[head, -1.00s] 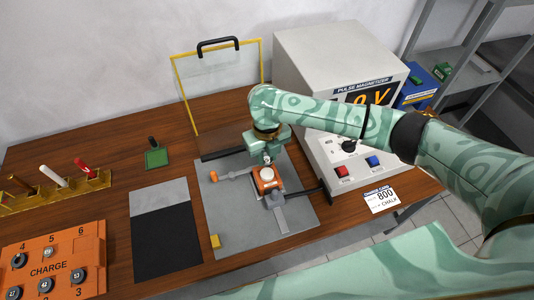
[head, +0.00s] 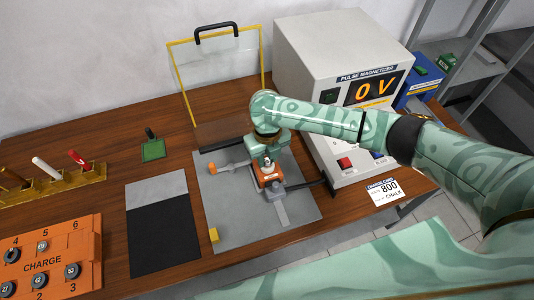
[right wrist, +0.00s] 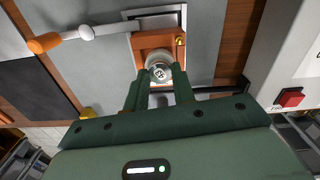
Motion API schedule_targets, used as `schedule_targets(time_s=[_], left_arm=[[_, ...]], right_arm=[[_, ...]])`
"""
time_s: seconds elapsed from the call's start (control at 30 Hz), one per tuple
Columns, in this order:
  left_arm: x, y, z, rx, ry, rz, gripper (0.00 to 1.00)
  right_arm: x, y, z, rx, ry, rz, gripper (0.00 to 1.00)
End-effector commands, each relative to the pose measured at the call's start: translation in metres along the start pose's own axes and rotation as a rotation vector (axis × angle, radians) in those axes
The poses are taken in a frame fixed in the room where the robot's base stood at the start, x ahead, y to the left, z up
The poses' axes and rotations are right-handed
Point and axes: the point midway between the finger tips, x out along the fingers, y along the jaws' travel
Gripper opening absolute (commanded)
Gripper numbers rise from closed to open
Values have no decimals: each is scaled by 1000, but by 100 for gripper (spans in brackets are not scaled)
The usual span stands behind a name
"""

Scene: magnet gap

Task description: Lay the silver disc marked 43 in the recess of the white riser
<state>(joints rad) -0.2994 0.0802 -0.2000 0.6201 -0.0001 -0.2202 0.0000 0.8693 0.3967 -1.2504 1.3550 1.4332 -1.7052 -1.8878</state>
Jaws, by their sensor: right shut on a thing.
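My right gripper (head: 267,166) points down over the orange fixture (head: 272,193) on the grey plate. In the right wrist view its fingers (right wrist: 158,80) are shut on a small silver disc (right wrist: 158,74), whose dark number is too small to read surely. The white riser (right wrist: 160,58) sits in the orange fixture, right at the fingertips and mostly covered by the fingers and disc. The disc is at or just above the riser's top; I cannot tell whether it touches the recess. My left gripper is not in view.
A lever with an orange knob (head: 213,168) lies left of the fixture. The pulse magnetizer (head: 330,60), reading 0 V, stands behind right. A yellow-edged clear guard (head: 218,75) stands behind. The orange charge block (head: 50,262) holds several discs at left.

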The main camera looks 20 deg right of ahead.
Motion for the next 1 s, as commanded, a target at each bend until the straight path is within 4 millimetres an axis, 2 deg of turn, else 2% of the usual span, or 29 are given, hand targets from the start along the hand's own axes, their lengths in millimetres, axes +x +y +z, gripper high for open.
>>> schedule_targets(time_s=[0.93, 0.97, 1.0], left_arm=[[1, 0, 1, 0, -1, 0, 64], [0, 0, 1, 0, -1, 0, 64], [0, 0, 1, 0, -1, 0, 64]], right_arm=[[3, 0, 0, 0, -1, 0, 5], [2, 0, 0, 0, -1, 0, 34], [2, 0, 0, 0, -1, 0, 45]])
